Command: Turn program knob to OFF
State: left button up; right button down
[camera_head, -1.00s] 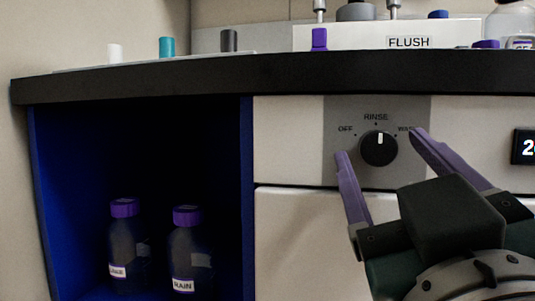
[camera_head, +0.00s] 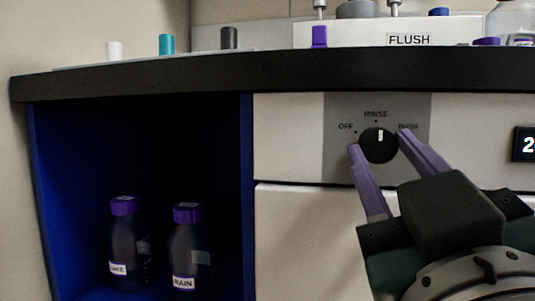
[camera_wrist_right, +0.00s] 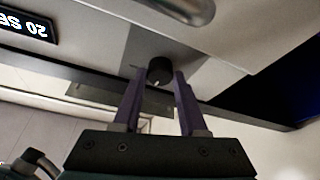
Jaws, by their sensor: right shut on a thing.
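The program knob (camera_head: 379,145) is a round black dial on a grey panel, with OFF at its left, RINSE above it and a partly covered label at its right. Its white mark points up, near RINSE. My right gripper (camera_head: 377,142) has its two purple fingers closed on the knob's sides from the front. In the right wrist view the knob (camera_wrist_right: 160,71) sits between the fingertips of the right gripper (camera_wrist_right: 158,78). My left gripper is not in view.
A black countertop edge (camera_head: 290,74) runs above the panel. A lit display (camera_head: 524,145) is at the right. An open blue cubby at the left holds two purple-capped bottles (camera_head: 124,240) (camera_head: 186,245). A FLUSH box (camera_head: 350,36) stands on the counter.

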jog(key=shift+r+n+y, duration=0.1)
jog(key=shift+n+y, duration=0.2)
jog(key=shift+n, duration=0.2)
jog(key=n+y+p, duration=0.1)
jog(key=n, duration=0.1)
jog(key=n+y+p, duration=0.1)
jog(key=shift+d+r+n, duration=0.15)
jog(key=shift+r+n, duration=0.05)
jog(key=shift+n, duration=0.2)
jog(key=n+y+p, duration=0.1)
jog(key=n+p, duration=0.1)
jog(key=n+g+p, duration=0.1)
jog(key=n+p, duration=0.1)
jog(key=n, duration=0.1)
jog(key=n+g+y+p, duration=0.1)
jog(key=n+p, duration=0.1)
jog(key=p, duration=0.1)
jog(key=shift+d+r+y, duration=0.15)
jog(key=shift+r+y, duration=0.15)
jog(key=shift+f+n+g+p, duration=0.15)
jog(key=shift+n+g+p, duration=0.55)
jog(key=shift+n+p, duration=0.8)
jog(key=shift+c, duration=2.2)
grip_release()
jog(key=shift+s+f, duration=0.1)
